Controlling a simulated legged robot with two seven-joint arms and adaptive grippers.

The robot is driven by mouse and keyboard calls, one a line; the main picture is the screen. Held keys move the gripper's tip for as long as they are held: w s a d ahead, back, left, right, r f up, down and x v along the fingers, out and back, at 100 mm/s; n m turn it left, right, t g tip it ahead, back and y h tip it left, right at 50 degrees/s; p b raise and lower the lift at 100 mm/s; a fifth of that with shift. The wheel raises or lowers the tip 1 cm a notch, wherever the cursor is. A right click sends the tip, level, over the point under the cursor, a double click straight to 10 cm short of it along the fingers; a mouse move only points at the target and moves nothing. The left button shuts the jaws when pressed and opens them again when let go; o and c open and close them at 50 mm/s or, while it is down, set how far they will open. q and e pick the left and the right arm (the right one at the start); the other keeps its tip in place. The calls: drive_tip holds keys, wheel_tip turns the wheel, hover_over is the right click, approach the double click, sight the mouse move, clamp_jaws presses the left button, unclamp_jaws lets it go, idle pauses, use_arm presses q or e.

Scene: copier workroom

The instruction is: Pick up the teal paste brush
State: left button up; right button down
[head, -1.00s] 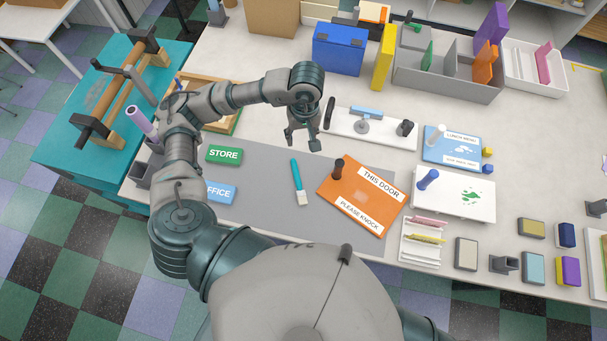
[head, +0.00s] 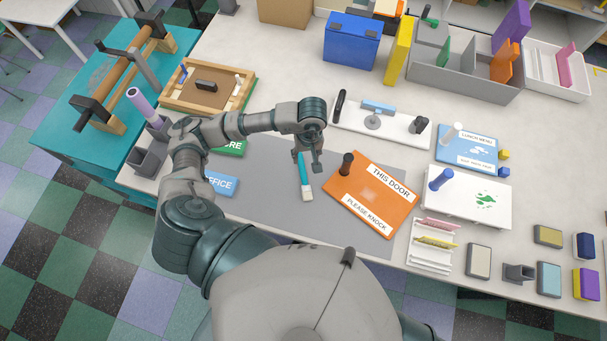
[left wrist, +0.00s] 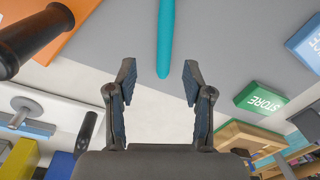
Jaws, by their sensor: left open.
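The teal paste brush (head: 304,178) lies on the grey mat (head: 262,205) in the head view, its pale bristle end toward me. In the left wrist view its teal handle (left wrist: 166,38) comes in from the top, lined up between the two fingers; the bristles are out of that view. My left gripper (head: 308,170) is open and empty, just above the far end of the handle. Its fingers (left wrist: 157,78) stand apart on either side of the handle's tip in the left wrist view. The remaining height above the brush is hard to tell. My right gripper is not in view.
An orange sign board (head: 372,195) with a dark-knobbed stamp lies right of the brush. A blue OFFICE block (head: 221,184) and a green STORE block (left wrist: 259,98) lie to the left. A white board with tools (head: 385,125) is behind.

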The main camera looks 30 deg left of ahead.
sight(302, 167)
use_arm(q)
drive_tip(key=shift+s+a+f+p, duration=0.1)
drive_tip(key=shift+a+f+p, duration=0.1)
drive_tip(key=shift+f, duration=0.95)
drive_tip(key=shift+s+a+f+p, duration=0.1)
drive_tip(key=shift+s+f+p, duration=0.05)
drive_tip(key=shift+f, duration=1.05)
drive_tip(key=shift+s+a+f+p, duration=0.1)
drive_tip(key=shift+a+f+p, duration=0.1)
drive_tip(key=shift+f, duration=0.95)
clamp_jaws()
